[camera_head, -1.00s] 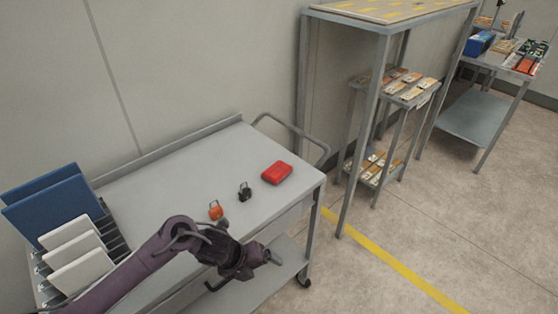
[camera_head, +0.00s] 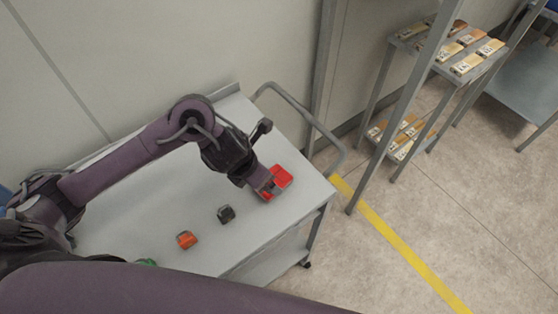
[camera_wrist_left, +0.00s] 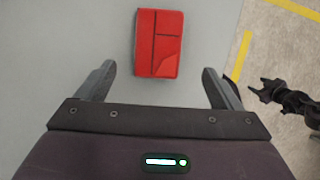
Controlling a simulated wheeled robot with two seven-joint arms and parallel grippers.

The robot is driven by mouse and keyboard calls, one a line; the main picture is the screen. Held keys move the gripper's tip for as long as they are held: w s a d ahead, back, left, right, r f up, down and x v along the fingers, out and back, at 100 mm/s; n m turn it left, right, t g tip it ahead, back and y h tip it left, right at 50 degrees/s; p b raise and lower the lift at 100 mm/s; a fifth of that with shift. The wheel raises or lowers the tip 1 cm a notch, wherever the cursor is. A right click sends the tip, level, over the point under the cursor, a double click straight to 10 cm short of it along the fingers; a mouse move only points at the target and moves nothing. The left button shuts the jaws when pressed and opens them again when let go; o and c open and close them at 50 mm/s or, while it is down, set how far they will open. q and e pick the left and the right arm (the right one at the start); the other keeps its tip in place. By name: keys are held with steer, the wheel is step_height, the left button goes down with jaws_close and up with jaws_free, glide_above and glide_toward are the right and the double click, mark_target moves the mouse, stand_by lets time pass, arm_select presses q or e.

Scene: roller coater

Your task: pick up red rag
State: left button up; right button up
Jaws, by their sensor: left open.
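The red rag (camera_head: 281,178) is folded into a flat rectangle and lies on the grey cart top near its right end. My left gripper (camera_head: 267,190) reaches over it from the left and covers part of it. In the left wrist view the rag (camera_wrist_left: 158,43) lies ahead of the left gripper (camera_wrist_left: 158,84), centred between its two spread fingers. The fingers are open and hold nothing. A dark gripper at the right edge of the wrist view, apparently my right one (camera_wrist_left: 282,97), is over the floor; its jaw opening is unclear.
A black padlock (camera_head: 226,214) and an orange padlock (camera_head: 187,240) stand on the cart top (camera_head: 205,195) in front of my left arm. The cart's handle rail (camera_head: 300,120) rises beyond the rag. A metal shelf (camera_head: 425,75) stands to the right.

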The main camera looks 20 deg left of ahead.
arm_select(q)
steer(key=f, duration=0.3)
steer(key=shift+w+d+f, duration=0.1)
steer(key=shift+w+d, duration=0.05)
steer(key=shift+d, duration=0.05)
steer(key=x, duration=0.4)
steer(key=shift+w+a, duration=0.1)
steer(key=shift+w, duration=0.15)
steer(key=c, duration=1.1)
steer(key=shift+o, duration=0.2)
arm_select(e)
steer(key=s, duration=0.3)
steer(key=shift+a, duration=0.15)
arm_select(q)
steer(key=shift+r, duration=0.25)
step_height(320, 180, up, 9)
steer(key=shift+w+r+p, duration=0.1)
steer(key=shift+w+p, duration=0.05)
steer(key=shift+p, duration=0.7)
step_height(320, 180, up, 11)
steer(key=p, duration=0.4)
steer(key=shift+p, duration=0.3)
arm_select(e)
step_height(320, 180, up, 6)
